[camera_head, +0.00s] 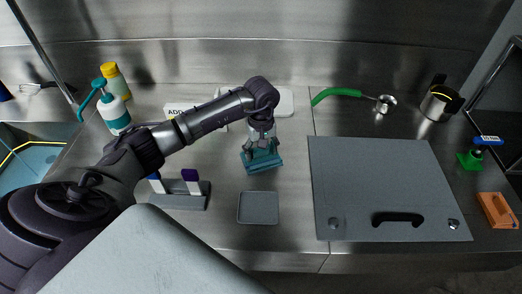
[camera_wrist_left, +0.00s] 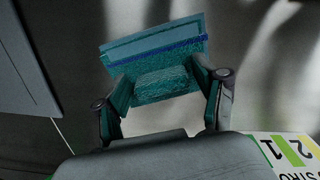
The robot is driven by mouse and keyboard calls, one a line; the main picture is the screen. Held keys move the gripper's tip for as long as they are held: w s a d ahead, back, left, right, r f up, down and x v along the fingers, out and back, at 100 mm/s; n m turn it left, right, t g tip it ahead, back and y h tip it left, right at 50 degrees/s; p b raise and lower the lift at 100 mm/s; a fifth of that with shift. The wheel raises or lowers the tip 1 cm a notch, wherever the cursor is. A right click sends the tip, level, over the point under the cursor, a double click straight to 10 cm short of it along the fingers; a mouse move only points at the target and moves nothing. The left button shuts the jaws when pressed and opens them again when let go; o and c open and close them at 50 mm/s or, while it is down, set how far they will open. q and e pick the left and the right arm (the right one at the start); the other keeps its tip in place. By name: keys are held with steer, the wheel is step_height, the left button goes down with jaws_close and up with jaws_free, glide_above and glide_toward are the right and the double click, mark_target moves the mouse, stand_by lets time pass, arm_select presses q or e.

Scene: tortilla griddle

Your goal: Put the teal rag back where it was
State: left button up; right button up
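The teal rag (camera_head: 262,164) is near the middle of the steel counter in the head view, behind a small grey tray. My left gripper (camera_head: 261,146) points down onto it from above. In the left wrist view the rag (camera_wrist_left: 155,50) shows a folded flat part with a dark blue stripe, and a bunched part lies between the two fingers of the left gripper (camera_wrist_left: 167,88). The fingers press on both sides of that bunch. I cannot tell whether the rag touches the counter. My right gripper is not in view.
The shallow grey tray (camera_head: 258,222) is empty. A griddle lid (camera_head: 375,180) with a black handle covers the right. A teal pump bottle (camera_head: 116,116), yellow-capped bottle (camera_head: 117,80), grey holder (camera_head: 182,203), green-handled ladle (camera_head: 340,93), metal jug (camera_head: 436,103) and orange block (camera_head: 497,210) stand around.

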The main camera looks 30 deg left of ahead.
mark_target(261, 150)
arm_select(q)
steer(key=shift+o, duration=0.2)
steer(key=shift+r, duration=0.2)
step_height(261, 150, up, 12)
steer(key=b, duration=0.3)
steer(key=shift+f, duration=0.15)
stand_by(0.4)
